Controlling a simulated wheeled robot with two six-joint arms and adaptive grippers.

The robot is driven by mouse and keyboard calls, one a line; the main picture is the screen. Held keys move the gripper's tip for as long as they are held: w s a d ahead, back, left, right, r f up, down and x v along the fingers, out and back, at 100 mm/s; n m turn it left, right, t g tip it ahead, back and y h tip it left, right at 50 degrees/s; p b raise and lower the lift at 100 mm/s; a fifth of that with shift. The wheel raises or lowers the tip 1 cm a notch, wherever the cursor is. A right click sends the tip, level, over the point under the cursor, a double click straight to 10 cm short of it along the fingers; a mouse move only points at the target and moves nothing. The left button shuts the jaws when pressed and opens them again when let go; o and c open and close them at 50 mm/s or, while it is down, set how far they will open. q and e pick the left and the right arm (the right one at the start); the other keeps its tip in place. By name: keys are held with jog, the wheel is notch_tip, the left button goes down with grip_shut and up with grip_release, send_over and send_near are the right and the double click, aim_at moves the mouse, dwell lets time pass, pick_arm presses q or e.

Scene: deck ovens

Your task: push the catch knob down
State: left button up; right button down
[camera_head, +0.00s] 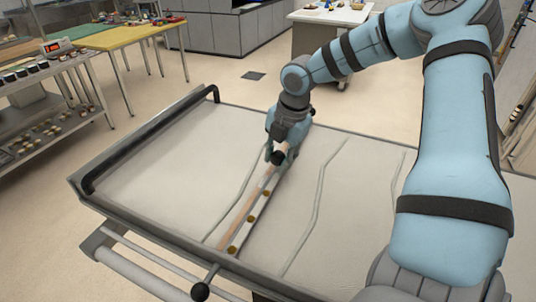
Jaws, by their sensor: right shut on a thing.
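My right gripper (283,152) reaches over the cloth-covered loader (160,160) and points down at its middle. It is shut at the far end of a long narrow bar (258,205) with several brass-coloured studs. A dark round knob (278,158) shows right at the fingertips; the fingers partly hide what they grip. The bar runs from there toward the loader's near edge. Another black ball knob (200,291) stands on a short rod at the near edge, low in the view, well apart from the gripper. I cannot tell which knob is the catch knob. My left gripper is out of view.
The loader has a raised dark rail (150,135) on its left and a grey tube handle (140,275) in front. Wavy folds cross its cloth. A shelf rack (50,110) and a yellow-topped table (130,33) stand at left. A white-topped table (330,16) stands behind; the floor between is open.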

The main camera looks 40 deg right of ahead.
jog(key=c, duration=1.6)
grip_release()
jog(key=shift+s+f, duration=0.15)
jog(key=shift+f, duration=0.05)
jog(key=o, duration=0.4)
jog(key=shift+w+d, duration=0.1)
jog(key=shift+w, duration=0.1)
jog(key=shift+o, duration=0.2)
jog(key=v, duration=1.2)
jog(key=shift+d, duration=0.1)
